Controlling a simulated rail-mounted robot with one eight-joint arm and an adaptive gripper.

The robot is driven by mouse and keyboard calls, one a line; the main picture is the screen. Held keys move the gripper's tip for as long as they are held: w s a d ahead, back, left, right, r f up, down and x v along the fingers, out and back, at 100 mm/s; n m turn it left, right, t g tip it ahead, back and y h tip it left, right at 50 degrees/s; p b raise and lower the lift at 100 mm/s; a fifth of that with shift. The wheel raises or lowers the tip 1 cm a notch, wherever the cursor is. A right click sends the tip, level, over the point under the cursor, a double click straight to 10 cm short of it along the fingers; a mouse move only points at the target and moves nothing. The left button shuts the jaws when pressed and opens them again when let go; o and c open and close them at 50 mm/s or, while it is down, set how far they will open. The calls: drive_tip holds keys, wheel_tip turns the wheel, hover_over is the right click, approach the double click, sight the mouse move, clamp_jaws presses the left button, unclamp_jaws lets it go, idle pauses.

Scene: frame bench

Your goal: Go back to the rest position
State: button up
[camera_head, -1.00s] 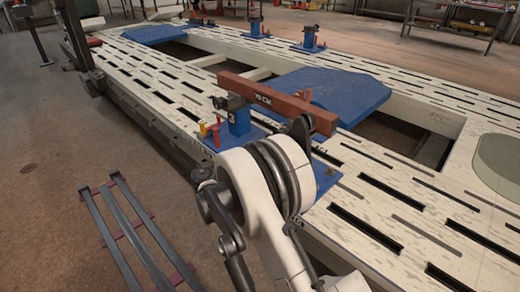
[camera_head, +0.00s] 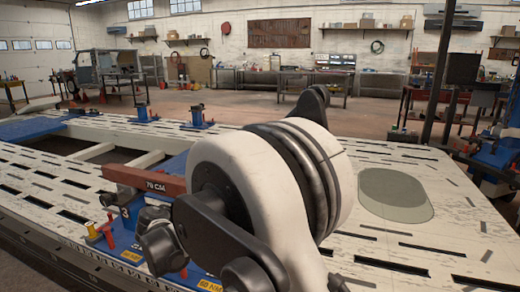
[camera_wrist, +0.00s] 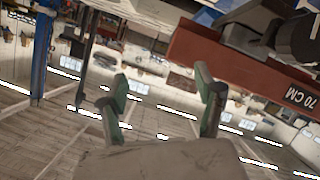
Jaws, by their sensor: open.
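My gripper (camera_wrist: 161,96) shows in the wrist view with its two green-padded fingers apart and nothing between them. In the head view my arm fills the middle and my gripper cannot be made out. A red-brown beam marked 70 CM (camera_head: 143,179) rests on a blue stand on the bench, partly hidden behind my arm. The beam also shows at the upper right of the wrist view (camera_wrist: 240,75), beyond the fingers and apart from them.
The slotted, pale frame bench (camera_head: 422,236) spreads across the head view. Small blue stands (camera_head: 197,119) stand along its far side. A round-ended grey-green plate (camera_head: 396,194) lies at right. Workbenches line the back wall, with open floor before them.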

drive_tip(key=s+d+r+g+y, duration=0.15)
drive_tip(key=s+d+r, duration=0.45)
drive_tip(key=d, duration=0.7)
drive_tip(key=s+d+r+g+y, duration=0.1)
drive_tip(key=s+d+r+g, duration=0.2)
drive_tip(key=s+d, duration=0.7)
drive_tip(key=s+d+f+y, duration=0.2)
drive_tip(key=s+d, duration=0.5)
drive_tip(key=s, duration=0.4)
drive_tip(key=s+d+f+y, duration=0.2)
drive_tip(key=s+d, duration=0.5)
drive_tip(key=s, duration=0.5)
wheel_tip(320, 180, up, 18)
drive_tip(key=p, duration=1.8)
drive_tip(key=shift+w+a+m+g, duration=0.3)
drive_tip(key=shift+w+m+g, duration=0.1)
drive_tip(key=shift+g, duration=0.05)
